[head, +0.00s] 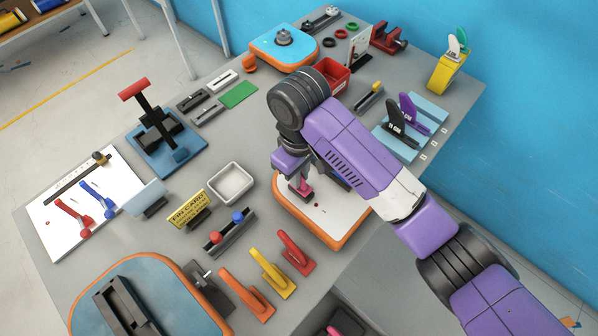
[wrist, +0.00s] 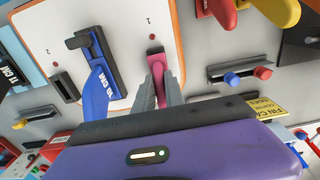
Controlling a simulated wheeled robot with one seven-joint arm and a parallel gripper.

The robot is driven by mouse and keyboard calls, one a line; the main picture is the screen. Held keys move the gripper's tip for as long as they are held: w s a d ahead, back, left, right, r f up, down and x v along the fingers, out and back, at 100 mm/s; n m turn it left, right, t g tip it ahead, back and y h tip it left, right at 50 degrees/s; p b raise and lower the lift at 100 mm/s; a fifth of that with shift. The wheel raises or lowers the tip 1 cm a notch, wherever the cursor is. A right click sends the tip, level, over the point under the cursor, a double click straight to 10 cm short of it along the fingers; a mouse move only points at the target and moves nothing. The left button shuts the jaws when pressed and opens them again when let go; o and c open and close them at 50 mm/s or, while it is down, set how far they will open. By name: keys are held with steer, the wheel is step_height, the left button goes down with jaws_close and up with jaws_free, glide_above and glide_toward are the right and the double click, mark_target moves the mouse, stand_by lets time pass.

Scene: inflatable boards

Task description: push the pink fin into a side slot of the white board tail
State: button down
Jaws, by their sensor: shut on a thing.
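The white board tail (head: 322,222) with an orange rim lies under my gripper (head: 302,180); it also fills the upper middle of the wrist view (wrist: 118,20). My gripper (wrist: 158,84) is shut on the pink fin (wrist: 156,66), one finger on each side. The fin is over the board near the mark 1, and it shows small in the head view (head: 304,188). I cannot tell whether its base is inside a slot. A blue fin (wrist: 97,80) marked 10 CM stands in the middle box. A dark side slot (wrist: 62,86) near mark 2 is empty.
My arm hides the board's right part in the head view. Red (head: 296,252), yellow (head: 272,274) and orange (head: 246,294) handled pieces stand in front of the board. A rack with red and blue knobs (head: 230,232) and a white tray (head: 231,183) are to its left.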

steer(key=shift+f, duration=0.4)
steer(key=c, duration=1.3)
jaws_free()
step_height(320, 180, up, 8)
steer(key=shift+f, duration=0.1)
